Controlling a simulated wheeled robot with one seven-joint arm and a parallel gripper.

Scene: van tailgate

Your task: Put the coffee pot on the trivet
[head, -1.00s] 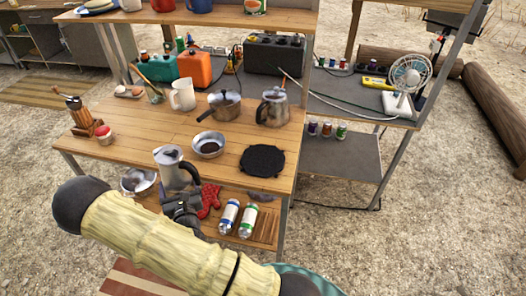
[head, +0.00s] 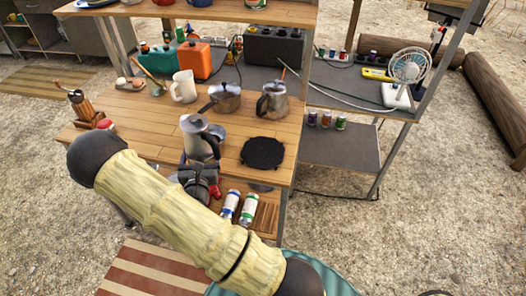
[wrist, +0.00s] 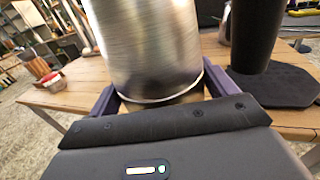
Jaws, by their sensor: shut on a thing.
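The coffee pot (head: 200,140) is a metal pot with a dark handle, upright in my gripper (head: 198,168) over the table's front part. In the wrist view its brushed metal body (wrist: 150,45) stands between the two purple fingers of my gripper (wrist: 160,98), with its black handle at the right. The round black trivet (head: 262,153) lies on the wooden table to the right of the pot; the wrist view shows part of it (wrist: 275,86) behind the handle. The pot is apart from the trivet, and nothing lies on the trivet.
Behind the trivet stand a second metal pot (head: 272,101), a saucepan (head: 226,98) and a cream mug (head: 184,87). A grinder (head: 82,103) stands at the left. Two bottles (head: 230,204) are on the lower shelf.

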